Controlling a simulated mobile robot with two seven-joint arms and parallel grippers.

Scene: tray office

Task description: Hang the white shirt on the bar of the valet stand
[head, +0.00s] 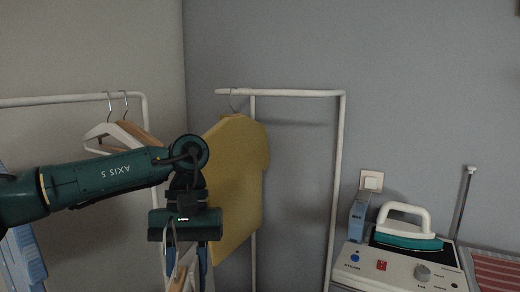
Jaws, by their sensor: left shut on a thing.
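My left gripper (187,258) points down in front of the racks, low in the head view. It is shut on a hanger (180,280), of which a thin hook and a pale wooden part show; the rest is cut off by the lower edge. I cannot make out a white shirt. A white stand (338,170) with a top bar (290,93), apparently the valet stand, is behind and to the right of the gripper. A yellow shirt (235,185) hangs near the bar's left end. My right gripper is not in view.
A white rack (60,99) at left holds a white hanger (97,131) and a wooden hanger (140,132). At lower right, a teal and white iron (405,240) stands on a control unit (390,268), beside a blue box (358,217). The bar's right part is bare.

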